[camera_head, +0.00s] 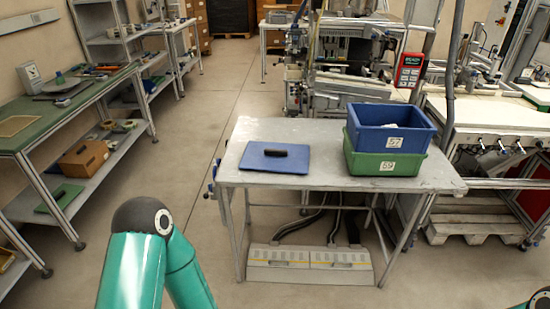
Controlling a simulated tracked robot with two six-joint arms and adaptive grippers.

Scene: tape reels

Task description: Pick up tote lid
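A flat blue tote lid (259,160) with a dark handle (287,151) across its middle lies on the left part of a grey metal table (318,187). A blue tote (367,138) marked 57 sits on top of a green tote (362,163) marked 59, on the right part of the same table. A second lid-like thing, green with a dark handle, lies on the lower shelf of the left workbench (69,193). My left arm shows at the bottom left, apart from the table. Neither gripper is in view.
A green-topped workbench (100,87) with tools stands at the left, a cardboard box (83,160) on its lower shelf. Machines stand behind the table, a white-topped bench (485,117) at its right. The aisle floor (188,123) between workbench and table is clear.

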